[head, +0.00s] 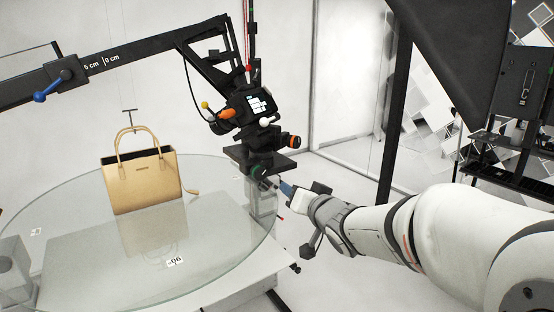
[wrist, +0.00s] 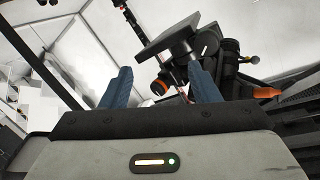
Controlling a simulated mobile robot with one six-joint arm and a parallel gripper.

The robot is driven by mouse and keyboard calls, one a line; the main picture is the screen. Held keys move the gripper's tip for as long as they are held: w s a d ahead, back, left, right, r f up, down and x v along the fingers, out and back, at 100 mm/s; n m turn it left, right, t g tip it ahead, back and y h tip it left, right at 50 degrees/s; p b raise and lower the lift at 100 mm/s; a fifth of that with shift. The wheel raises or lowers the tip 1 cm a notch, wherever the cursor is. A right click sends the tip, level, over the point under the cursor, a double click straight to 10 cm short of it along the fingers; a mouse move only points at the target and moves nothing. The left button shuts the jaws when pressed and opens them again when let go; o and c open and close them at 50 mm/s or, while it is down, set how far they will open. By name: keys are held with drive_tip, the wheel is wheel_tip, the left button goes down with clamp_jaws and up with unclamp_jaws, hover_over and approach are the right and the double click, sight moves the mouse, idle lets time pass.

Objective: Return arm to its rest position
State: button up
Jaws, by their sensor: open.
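My gripper (head: 277,188) is at the end of my white arm, right of the glass turntable in the head view. It is just below and in front of the black camera head on the boom, and I cannot tell whether it touches it. In the wrist view my gripper (wrist: 160,88) shows two blue fingers set apart with nothing held between them. The camera mount (wrist: 185,40) with an orange-ringed knob appears beyond and between the fingertips.
A tan handbag (head: 141,182) stands on the round glass turntable (head: 235,215). A black boom (head: 140,52) carries the camera head (head: 250,110) with coloured knobs. A dark post (head: 396,120) and black panel (head: 465,60) stand behind my arm. Open floor (head: 345,200) lies between turntable and post.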

drive_tip(key=s+d+f+g+h, duration=0.55)
drive_tip(key=s+d, duration=0.35)
drive_tip(key=s, duration=0.2)
drive_tip(key=s+f+g, duration=0.3)
drive_tip(key=s, duration=0.5)
drive_tip(key=s+f+n+g, duration=0.1)
drive_tip(key=s+f+g, duration=0.2)
drive_tip(key=s, duration=0.6)
drive_tip(key=shift+d, duration=0.3)
